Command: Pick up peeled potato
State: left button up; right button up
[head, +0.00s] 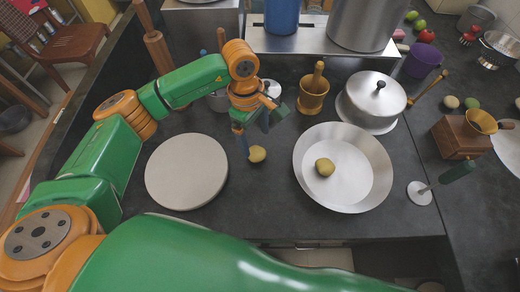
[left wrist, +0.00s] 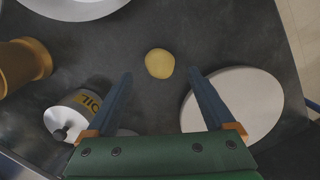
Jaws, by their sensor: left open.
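A small yellowish-brown potato (head: 257,154) lies on the dark counter between the round pale board and the wide metal bowl. In the left wrist view the potato (left wrist: 159,63) shows beyond my fingertips, roughly centred between them. A second similar potato (head: 324,167) lies inside the wide metal bowl (head: 375,186). My left gripper (head: 256,143) is open and empty, pointing down just above the counter potato. Its two blue fingers (left wrist: 160,74) are spread apart in the left wrist view, not closed on the potato. My right gripper does not show.
The round pale board (head: 186,172) is left of the potato; it also shows in the left wrist view (left wrist: 250,102). A brass mortar (head: 312,97) and lidded pot (head: 372,100) stand behind. An oil canister (left wrist: 72,115) stands close beside my left gripper. Counter around the potato is clear.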

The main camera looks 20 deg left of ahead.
aim_at(257, 157)
pick_arm(q)
jog(key=f+p, duration=0.2)
jog(key=f, duration=0.1)
jog(key=shift+s+f, duration=0.15)
jog(key=shift+s, duration=0.05)
notch_tip(257, 157, down, 3)
jog(key=shift+w+f+p, duration=0.1)
jog(key=shift+w+p, duration=0.05)
jog(key=shift+p, duration=0.25)
jog(key=shift+f, duration=0.2)
jog(key=shift+d, duration=0.1)
grip_shut()
